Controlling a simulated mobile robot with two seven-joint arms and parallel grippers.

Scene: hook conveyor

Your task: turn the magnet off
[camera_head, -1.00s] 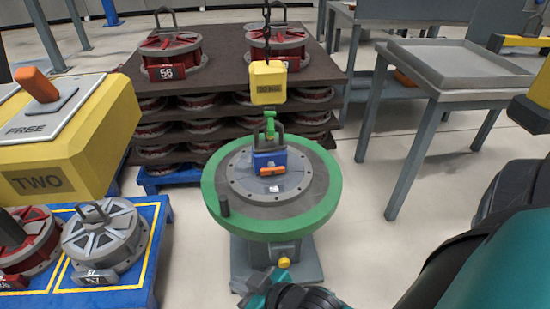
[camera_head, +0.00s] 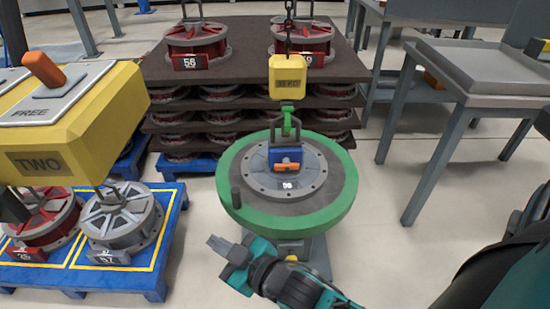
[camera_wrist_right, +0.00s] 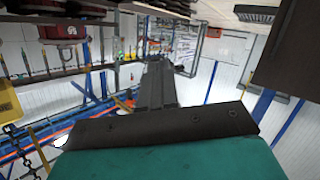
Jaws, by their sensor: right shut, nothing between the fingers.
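The blue magnet (camera_head: 286,155) sits on a grey flanged part (camera_head: 262,178) on the round green-rimmed turntable (camera_head: 347,190). Its orange lever (camera_head: 287,166) lies across its front. A green hook (camera_head: 287,122) under the yellow hoist block (camera_head: 287,78) meets the magnet's grey handle. My right gripper (camera_head: 218,245) is shut and empty, in front of the turntable and to its lower left, apart from the magnet. Its fingers (camera_wrist_right: 155,85) also show in the right wrist view, where I cannot make out the magnet. My left gripper is out of view.
A yellow box marked TWO (camera_head: 110,120) with an orange lever stands at the left. Below it, a blue pallet (camera_head: 120,278) holds grey and red parts. Stacked dark shelves (camera_head: 245,67) of red parts stand behind the turntable. A grey table (camera_head: 470,75) stands at the right.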

